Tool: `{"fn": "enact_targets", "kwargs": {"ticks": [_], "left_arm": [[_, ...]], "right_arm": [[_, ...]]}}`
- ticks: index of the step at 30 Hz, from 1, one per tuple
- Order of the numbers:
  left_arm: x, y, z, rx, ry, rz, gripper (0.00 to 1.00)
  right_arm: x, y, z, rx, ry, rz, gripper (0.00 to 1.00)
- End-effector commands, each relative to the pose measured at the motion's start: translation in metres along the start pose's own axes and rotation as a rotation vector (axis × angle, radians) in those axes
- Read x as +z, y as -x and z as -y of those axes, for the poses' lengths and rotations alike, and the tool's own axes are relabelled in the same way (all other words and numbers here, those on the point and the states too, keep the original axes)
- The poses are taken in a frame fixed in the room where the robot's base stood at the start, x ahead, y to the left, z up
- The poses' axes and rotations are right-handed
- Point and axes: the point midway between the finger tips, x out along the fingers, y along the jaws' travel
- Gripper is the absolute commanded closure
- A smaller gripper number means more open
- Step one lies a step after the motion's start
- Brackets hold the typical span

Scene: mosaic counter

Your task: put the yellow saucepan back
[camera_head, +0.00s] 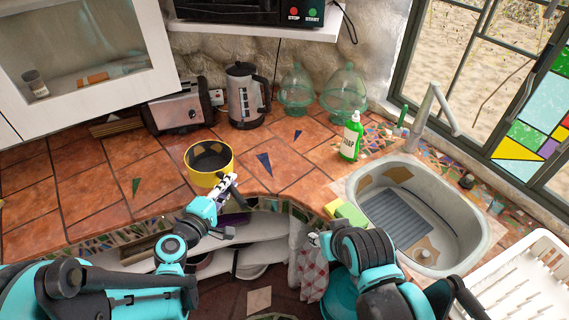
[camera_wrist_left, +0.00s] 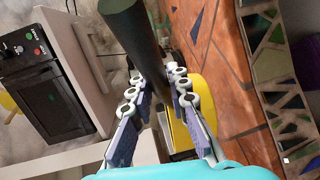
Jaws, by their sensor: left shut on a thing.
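The yellow saucepan (camera_head: 209,163) has a yellow outside and a dark inside. It is upright at the front edge of the tiled counter in the head view; I cannot tell whether it touches the tiles. My left gripper (camera_head: 229,181) is at its near right side, shut on its dark handle. In the left wrist view the dark handle (camera_wrist_left: 133,35) runs between the fingers of the left gripper (camera_wrist_left: 160,85), and part of the yellow side shows behind them. My right gripper (camera_head: 314,239) is small and partly hidden by its arm, by the sponges at the sink.
A toaster (camera_head: 180,109), a kettle (camera_head: 246,95) and glass jars (camera_head: 343,92) stand at the back. A green soap bottle (camera_head: 351,137) stands left of the sink (camera_head: 359,192). Open shelves (camera_head: 205,243) lie below the counter edge.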

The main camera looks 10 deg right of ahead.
Motion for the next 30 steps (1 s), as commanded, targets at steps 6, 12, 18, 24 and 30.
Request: {"fn": "enact_targets", "kwargs": {"ticks": [6, 12, 18, 24, 30], "left_arm": [[0.121, -0.040, -0.039, 0.025, 0.008, 0.236, 1.00], [0.203, -0.051, -0.060, 0.035, 0.017, 0.382, 1.00], [0.235, -0.053, -0.066, 0.037, 0.023, 0.441, 1.00], [0.213, -0.076, -0.049, 0.038, 0.024, 0.442, 1.00], [0.178, -0.107, -0.026, 0.038, 0.024, 0.443, 1.00]], "right_arm": [[-0.007, 0.010, 0.000, 0.000, -0.001, 0.000, 0.60], [-0.011, 0.015, 0.000, 0.000, 0.000, 0.000, 0.60], [-0.011, 0.015, 0.000, 0.000, 0.000, 0.000, 0.60], [-0.003, 0.004, 0.000, 0.000, 0.000, 0.000, 0.60], [0.006, -0.008, 0.000, 0.000, 0.000, 0.000, 0.60]]}}
